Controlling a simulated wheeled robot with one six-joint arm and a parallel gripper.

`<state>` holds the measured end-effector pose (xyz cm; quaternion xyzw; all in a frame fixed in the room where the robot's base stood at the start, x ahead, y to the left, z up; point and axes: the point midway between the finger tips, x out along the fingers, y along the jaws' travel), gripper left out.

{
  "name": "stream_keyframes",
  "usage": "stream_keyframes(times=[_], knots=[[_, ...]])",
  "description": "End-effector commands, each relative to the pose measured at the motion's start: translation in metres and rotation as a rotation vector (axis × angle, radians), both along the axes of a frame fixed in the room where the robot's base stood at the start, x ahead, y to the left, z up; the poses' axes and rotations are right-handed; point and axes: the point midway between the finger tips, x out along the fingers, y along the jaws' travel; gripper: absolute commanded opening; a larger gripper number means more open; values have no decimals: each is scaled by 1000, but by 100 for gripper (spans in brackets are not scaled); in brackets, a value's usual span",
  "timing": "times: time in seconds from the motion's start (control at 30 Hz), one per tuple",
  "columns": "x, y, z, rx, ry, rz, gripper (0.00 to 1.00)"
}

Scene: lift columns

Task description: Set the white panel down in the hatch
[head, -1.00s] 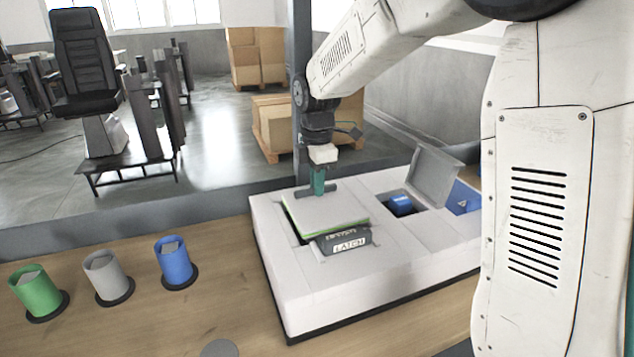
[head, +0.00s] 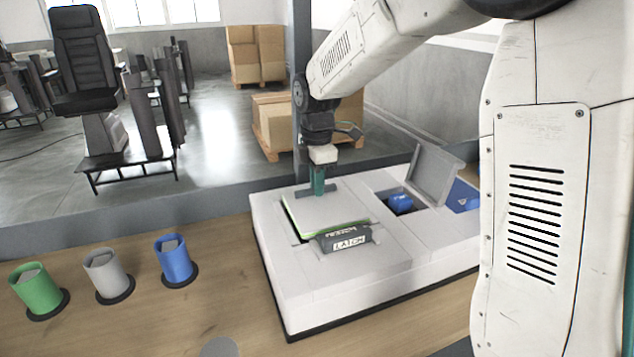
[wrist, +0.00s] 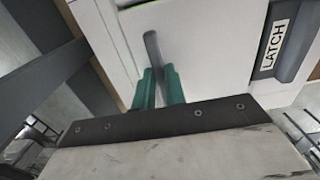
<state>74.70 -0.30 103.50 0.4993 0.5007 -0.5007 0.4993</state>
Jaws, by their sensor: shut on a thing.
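The white panel (head: 328,214), with a green edge, lies at the hatch opening in the left part of the white housing (head: 370,270). It looks nearly flat and low in the opening, with a thin green line along its front edge. Whether it rests fully on the hatch seat I cannot tell. My gripper (head: 318,190) is above the panel's back part, its green fingers shut on the panel's grey handle (wrist: 152,48). A dark latch block labelled LATCH (head: 345,239) stands at the panel's front edge; it also shows in the wrist view (wrist: 284,40).
To the right on the housing, a grey lid (head: 433,175) stands open beside an opening with a blue part (head: 399,202). Green (head: 38,290), grey (head: 108,274) and blue (head: 175,260) cups stand on the wooden table at left. The table between cups and housing is clear.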

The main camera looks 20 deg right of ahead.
Motion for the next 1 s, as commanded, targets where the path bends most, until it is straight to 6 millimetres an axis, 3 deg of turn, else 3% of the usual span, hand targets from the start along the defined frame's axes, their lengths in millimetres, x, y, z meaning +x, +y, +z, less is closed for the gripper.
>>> stream_keyframes(times=[0.93,0.97,1.0], knots=[[0,0,-6,0,-1,0,0],[0,0,-6,0,-1,0,21],[0,0,-6,0,-1,0,32]])
